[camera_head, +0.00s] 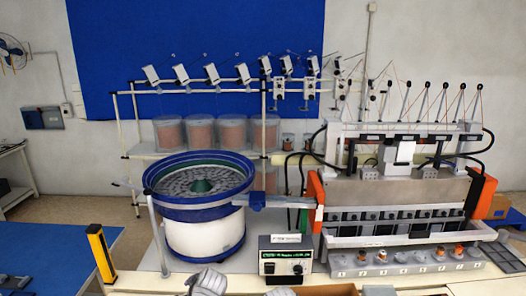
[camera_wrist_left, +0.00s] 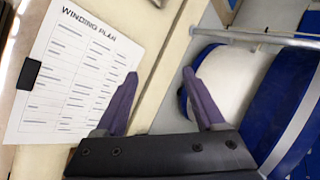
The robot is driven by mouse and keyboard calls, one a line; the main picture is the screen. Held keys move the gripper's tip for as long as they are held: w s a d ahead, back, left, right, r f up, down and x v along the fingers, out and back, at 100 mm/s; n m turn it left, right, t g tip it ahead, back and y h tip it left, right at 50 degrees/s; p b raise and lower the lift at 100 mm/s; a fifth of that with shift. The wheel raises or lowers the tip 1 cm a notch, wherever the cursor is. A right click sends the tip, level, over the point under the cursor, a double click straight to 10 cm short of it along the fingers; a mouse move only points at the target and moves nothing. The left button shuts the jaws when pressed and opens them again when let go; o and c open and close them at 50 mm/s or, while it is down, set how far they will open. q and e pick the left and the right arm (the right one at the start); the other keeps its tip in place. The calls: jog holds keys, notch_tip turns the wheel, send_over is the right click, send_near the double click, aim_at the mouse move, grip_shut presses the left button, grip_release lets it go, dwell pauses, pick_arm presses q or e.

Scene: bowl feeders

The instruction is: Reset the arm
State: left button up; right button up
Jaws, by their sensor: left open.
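My left gripper (camera_wrist_left: 161,76) shows in the left wrist view with its two purple fingers spread apart and nothing between them. It is over the pale bench edge, between a paper sheet titled "Winding Plan" (camera_wrist_left: 75,75) and the white and blue bowl feeder (camera_wrist_left: 228,85). My right gripper is not in view.
The blue-rimmed bowl feeder (camera_head: 203,230) stands left of a control box (camera_head: 285,258) with a lit display. A winding machine (camera_head: 400,190) fills the right, with a numbered tray (camera_head: 410,262) of several spools in front. A blue table (camera_head: 45,250) is at the left.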

pick_arm(q)
jog(key=s+d+f+n+g+h, duration=0.4)
jog(key=s+f+n+g+h, duration=0.1)
jog(key=s+n, duration=0.5)
jog(key=s+d+f+m+b, duration=0.2)
jog(key=s+d+f+b, duration=0.1)
jog(key=d+f+b, duration=0.2)
jog(key=s+d+f+m+g+y+b, duration=0.1)
jog(key=s+d+f+b, duration=0.2)
jog(key=d+f+b, duration=0.3)
notch_tip(320, 180, down, 2)
jog(key=shift+s+m+b, duration=0.25)
jog(key=shift+m+b, duration=0.15)
jog(key=shift+b, duration=0.6)
jog(key=shift+c, duration=0.3)
